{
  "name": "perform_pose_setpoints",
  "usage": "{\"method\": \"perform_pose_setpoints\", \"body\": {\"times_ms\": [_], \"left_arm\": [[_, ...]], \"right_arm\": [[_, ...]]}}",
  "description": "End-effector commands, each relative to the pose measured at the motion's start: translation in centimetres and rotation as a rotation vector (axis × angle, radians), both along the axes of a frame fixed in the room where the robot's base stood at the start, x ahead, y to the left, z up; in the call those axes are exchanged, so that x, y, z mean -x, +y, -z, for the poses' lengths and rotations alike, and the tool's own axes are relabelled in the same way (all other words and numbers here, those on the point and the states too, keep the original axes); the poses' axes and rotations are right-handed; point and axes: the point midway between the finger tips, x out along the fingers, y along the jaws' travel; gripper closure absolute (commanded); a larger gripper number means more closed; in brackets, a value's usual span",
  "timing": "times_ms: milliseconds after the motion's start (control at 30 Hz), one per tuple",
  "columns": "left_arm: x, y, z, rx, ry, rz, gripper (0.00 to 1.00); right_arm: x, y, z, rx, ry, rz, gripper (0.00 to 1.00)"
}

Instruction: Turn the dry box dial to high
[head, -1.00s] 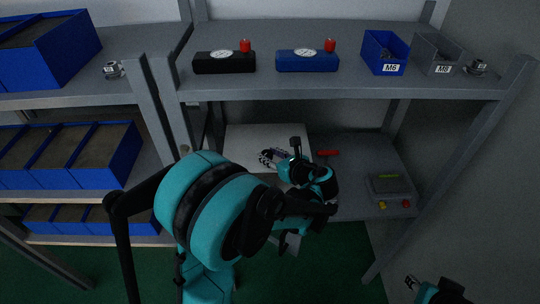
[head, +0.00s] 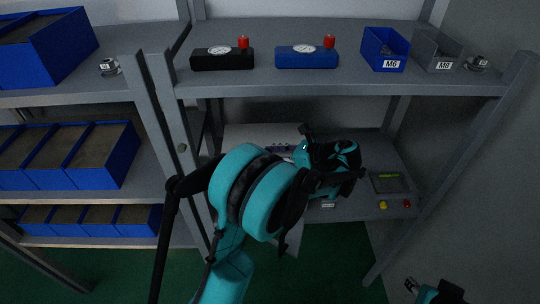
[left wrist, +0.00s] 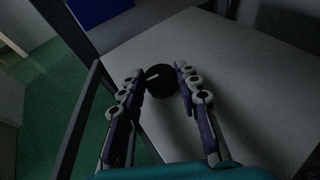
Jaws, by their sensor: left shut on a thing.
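The dry box (head: 245,133) is a pale box on the middle shelf, mostly hidden behind my left arm in the head view. Its pale face (left wrist: 235,75) fills much of the left wrist view. The dial (left wrist: 161,84) is a round black knob with a short white mark on its left part. My left gripper (left wrist: 159,70) has its two fingers on either side of the dial and is shut on it. In the head view the dial is hidden. I can read no dial markings. My right gripper (head: 411,284) is at the bottom right, away from the shelves; its jaws are too small to judge.
A grey device (head: 391,188) with a green display and coloured buttons stands right of my left arm. Above, a shelf (head: 290,84) holds a black gauge block (head: 222,61), a blue gauge block (head: 306,59) and M6 (head: 385,50) and M8 (head: 437,50) bins. Blue bins fill the left rack.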

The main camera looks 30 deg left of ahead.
Motion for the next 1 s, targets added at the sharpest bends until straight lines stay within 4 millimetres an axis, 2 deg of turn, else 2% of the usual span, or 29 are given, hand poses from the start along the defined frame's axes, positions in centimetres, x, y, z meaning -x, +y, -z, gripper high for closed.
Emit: {"method": "perform_pose_setpoints", "body": {"times_ms": [400, 933, 967, 1000], "left_arm": [[-0.36, 0.06, 0.07, 0.002, 0.000, -0.197, 0.96], [-0.36, 0.05, 0.05, 0.002, 0.000, -0.223, 0.96], [-0.36, 0.05, 0.05, 0.002, 0.000, -0.223, 0.65], [-0.36, 0.05, 0.06, 0.002, 0.000, -0.223, 0.54]], "right_arm": [[0.00, 0.00, 0.31, 0.000, 0.000, 0.000, 0.62], [0.00, 0.00, 0.32, 0.000, 0.000, 0.000, 0.62], [0.00, 0.00, 0.32, 0.000, 0.000, 0.000, 0.62], [0.00, 0.00, 0.32, 0.000, 0.000, 0.000, 0.62]]}}
